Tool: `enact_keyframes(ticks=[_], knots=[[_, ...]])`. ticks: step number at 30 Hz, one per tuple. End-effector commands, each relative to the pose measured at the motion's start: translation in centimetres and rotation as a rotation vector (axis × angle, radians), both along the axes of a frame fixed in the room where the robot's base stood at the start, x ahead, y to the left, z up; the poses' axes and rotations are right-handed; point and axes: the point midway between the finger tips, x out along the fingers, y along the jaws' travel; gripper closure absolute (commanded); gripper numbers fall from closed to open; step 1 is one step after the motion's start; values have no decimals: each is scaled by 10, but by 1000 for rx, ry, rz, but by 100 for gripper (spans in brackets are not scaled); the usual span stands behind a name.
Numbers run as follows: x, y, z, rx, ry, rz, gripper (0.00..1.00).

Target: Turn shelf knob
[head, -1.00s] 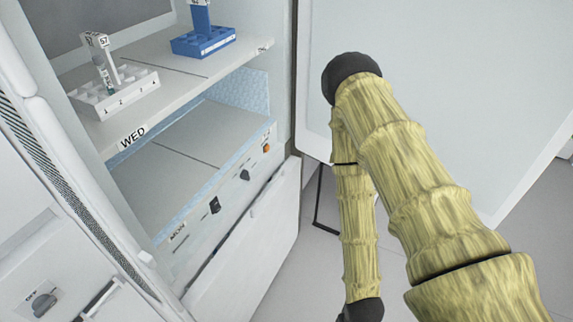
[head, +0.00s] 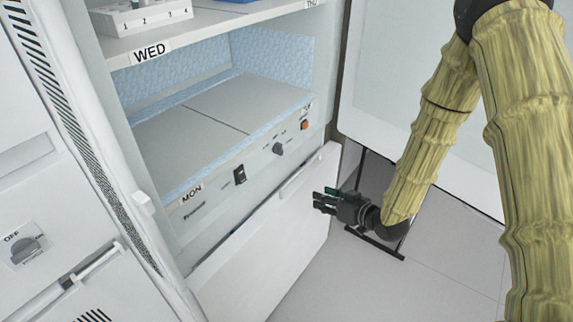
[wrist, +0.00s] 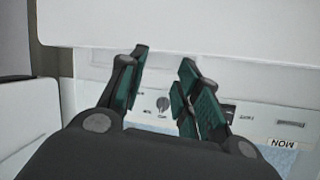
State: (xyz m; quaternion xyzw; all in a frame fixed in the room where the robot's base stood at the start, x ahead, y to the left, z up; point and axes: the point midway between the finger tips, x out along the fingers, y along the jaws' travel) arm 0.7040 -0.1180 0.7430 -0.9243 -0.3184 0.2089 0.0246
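The shelf's front panel (head: 225,195) runs below the open MON shelf. A small dark knob (head: 279,149) sits on it, between a black rocker switch (head: 240,175) and an orange button (head: 304,125). My gripper (head: 318,200) is right of and below the knob, in front of the lowered white door, apart from the panel. In the wrist view, the knob (wrist: 163,103) shows in the gap between the green-padded fingers of my gripper (wrist: 165,60), some distance beyond them. The fingers stand apart with nothing between them.
The lowered white door (head: 270,245) lies below the panel. The WED shelf (head: 220,32) above holds a white rack (head: 140,17). A larger door (head: 420,115) stands behind my arm. Another knob marked OFF (head: 25,250) is at the far left.

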Motion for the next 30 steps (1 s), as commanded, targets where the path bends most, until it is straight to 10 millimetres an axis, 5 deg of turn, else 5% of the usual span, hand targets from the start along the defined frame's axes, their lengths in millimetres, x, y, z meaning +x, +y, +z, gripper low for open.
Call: enact_keyframes(ticks=[6,13,20,30], knots=[[42,19,49,91,-242,150,67],[54,29,90,140,-376,253,67],[59,38,100,149,-400,278,67],[89,79,99,147,-399,277,67]])
